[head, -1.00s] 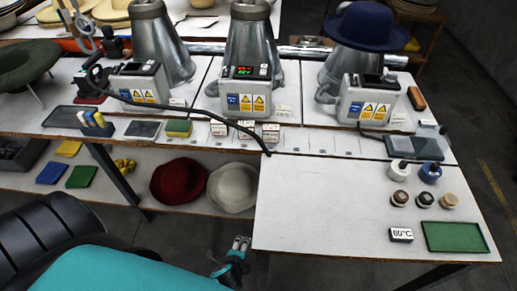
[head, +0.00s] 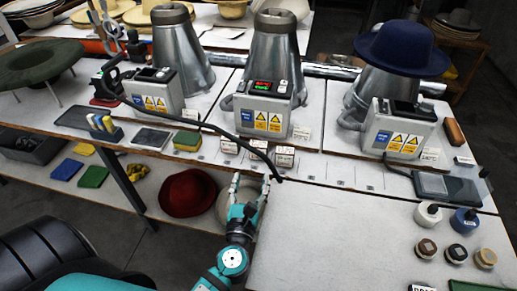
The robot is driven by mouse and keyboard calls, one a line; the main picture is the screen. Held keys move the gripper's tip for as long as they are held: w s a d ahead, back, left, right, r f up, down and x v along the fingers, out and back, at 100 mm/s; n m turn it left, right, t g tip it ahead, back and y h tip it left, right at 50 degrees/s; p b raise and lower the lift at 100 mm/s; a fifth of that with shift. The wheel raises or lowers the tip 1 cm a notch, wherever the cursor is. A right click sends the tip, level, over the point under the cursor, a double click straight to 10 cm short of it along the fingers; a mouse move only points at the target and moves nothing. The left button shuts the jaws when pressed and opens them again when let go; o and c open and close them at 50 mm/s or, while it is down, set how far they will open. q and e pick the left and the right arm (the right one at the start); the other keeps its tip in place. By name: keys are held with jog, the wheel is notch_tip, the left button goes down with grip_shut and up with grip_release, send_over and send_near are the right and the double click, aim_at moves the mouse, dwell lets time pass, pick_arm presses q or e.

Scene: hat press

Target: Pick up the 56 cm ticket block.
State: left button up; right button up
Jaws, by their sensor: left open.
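Small white ticket blocks with dark print stand in a short row on the table below the middle press: a left one (head: 229,147), a middle one (head: 258,146) partly crossed by a black cable, and a right one (head: 284,160). Their print is too small to read, so I cannot tell which is the 56 cm block. My left gripper (head: 250,184) is open and empty, with its fingers pointing toward the row from the table's near edge. It is short of the blocks and touches none. My right gripper is out of view.
The black cable (head: 205,127) runs over the table to near the right block. Metal cone presses (head: 274,55) stand behind. A red hat (head: 189,193) lies on the lower shelf. The near right tabletop (head: 335,225) is clear; bottles (head: 428,214) and stampers stand farther right.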

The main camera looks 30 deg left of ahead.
aim_at(258, 148)
pick_arm(q)
jog(key=p+x, duration=0.1)
jog(key=x, duration=0.7)
jog(key=shift+w+a, duration=0.1)
jog(key=shift+w, duration=0.1)
jog(key=shift+w+a, duration=0.15)
jog(key=shift+w, duration=0.25)
jog(key=p+x, duration=0.1)
jog(key=x, duration=0.3)
jog(key=shift+w+a+r, duration=0.1)
jog(key=shift+w, duration=0.1)
jog(key=shift+w+a, duration=0.1)
jog(key=shift+w, duration=0.15)
jog(key=c, duration=0.8)
jog(key=shift+c, duration=0.2)
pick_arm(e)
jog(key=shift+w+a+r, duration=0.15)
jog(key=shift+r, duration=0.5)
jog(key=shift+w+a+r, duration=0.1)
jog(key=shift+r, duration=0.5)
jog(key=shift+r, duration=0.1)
